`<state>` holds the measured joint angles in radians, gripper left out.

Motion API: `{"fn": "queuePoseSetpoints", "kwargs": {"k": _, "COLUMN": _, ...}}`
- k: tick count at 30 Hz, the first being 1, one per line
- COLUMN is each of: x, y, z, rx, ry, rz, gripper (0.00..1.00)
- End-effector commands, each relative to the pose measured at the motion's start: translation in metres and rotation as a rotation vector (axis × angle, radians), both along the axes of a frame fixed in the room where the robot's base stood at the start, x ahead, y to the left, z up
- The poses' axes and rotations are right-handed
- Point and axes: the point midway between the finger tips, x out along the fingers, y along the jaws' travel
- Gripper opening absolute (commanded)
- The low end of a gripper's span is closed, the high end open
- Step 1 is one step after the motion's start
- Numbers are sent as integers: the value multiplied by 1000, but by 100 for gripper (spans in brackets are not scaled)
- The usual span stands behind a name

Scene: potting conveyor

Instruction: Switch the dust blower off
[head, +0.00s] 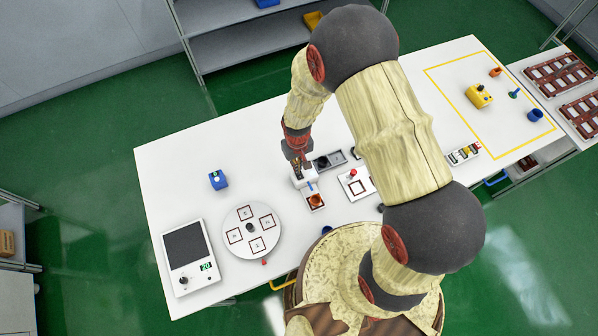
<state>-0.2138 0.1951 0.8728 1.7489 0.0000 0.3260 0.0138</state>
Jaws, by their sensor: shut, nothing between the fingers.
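No part in view is plainly marked as the dust blower. A small blue box (218,181) with a pale and green top stands on the table to the left of my gripper. A yellow box (479,97) with a dark part on top stands at the far right. Which of these is the blower, and the state of any switch, is too small to tell.
A white turntable (264,217) and a white unit with a dark panel (205,279) are at the left. A white plate with a red button (355,190) and a grey tray (330,160) are near my gripper. The table's back left is clear.

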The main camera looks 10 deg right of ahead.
Motion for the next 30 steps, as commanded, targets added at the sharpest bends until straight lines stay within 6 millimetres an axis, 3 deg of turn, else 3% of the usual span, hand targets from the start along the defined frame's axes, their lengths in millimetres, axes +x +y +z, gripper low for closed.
{"fn": "queuePoseSetpoints", "kwargs": {"k": 18, "x": 1, "y": 0, "z": 47, "rx": 0, "ry": -1, "rz": 0, "gripper": 0}}
{"fn": "queuePoseSetpoints", "kwargs": {"k": 30, "x": 0, "y": 0, "z": 50, "rx": 0, "ry": -1, "rz": 0, "gripper": 0}}
